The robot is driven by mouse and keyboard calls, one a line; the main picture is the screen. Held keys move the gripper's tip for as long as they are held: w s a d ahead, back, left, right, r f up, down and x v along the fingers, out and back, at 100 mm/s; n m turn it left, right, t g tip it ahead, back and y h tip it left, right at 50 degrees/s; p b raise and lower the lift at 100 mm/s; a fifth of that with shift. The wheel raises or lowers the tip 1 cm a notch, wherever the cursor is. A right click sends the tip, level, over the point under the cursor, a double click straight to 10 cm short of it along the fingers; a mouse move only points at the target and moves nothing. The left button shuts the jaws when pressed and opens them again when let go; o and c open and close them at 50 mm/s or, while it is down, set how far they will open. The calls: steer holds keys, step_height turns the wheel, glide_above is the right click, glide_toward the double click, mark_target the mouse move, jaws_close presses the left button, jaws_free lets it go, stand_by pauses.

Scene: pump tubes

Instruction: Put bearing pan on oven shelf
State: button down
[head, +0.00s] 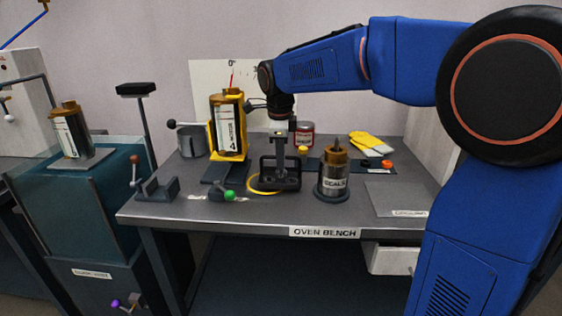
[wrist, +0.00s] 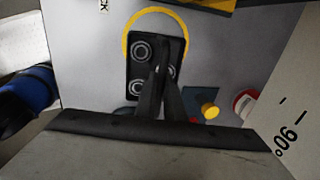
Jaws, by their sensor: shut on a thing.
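The bearing pan is a small black tray (head: 275,182) with an upright handle, low over the middle of the bench in the head view. In the wrist view the black pan (wrist: 133,75) shows several round metal bearings inside. My gripper (head: 279,146) points down and is shut on the pan's handle. In the wrist view its dark fingers (wrist: 161,72) meet over the middle of the pan and hide part of it. I cannot tell whether the pan touches the bench. I cannot make out an oven shelf in either view.
A yellow ring (head: 262,192) lies by the pan. A yellow-cradled cylinder (head: 228,122) stands to its left, a seals canister (head: 334,183) to its right. A green-knobbed part (head: 228,195) lies in front. A grey plate (head: 392,198) on the bench's right is bare.

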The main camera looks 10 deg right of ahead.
steer(key=shift+f, duration=0.45)
steer(key=shift+f, duration=0.1)
steer(key=c, duration=1.9)
jaws_free()
steer(key=shift+o, duration=0.2)
step_height(320, 180, up, 12)
steer(key=s, duration=0.2)
steer(key=shift+s+a, duration=0.15)
steer(key=shift+a, duration=0.2)
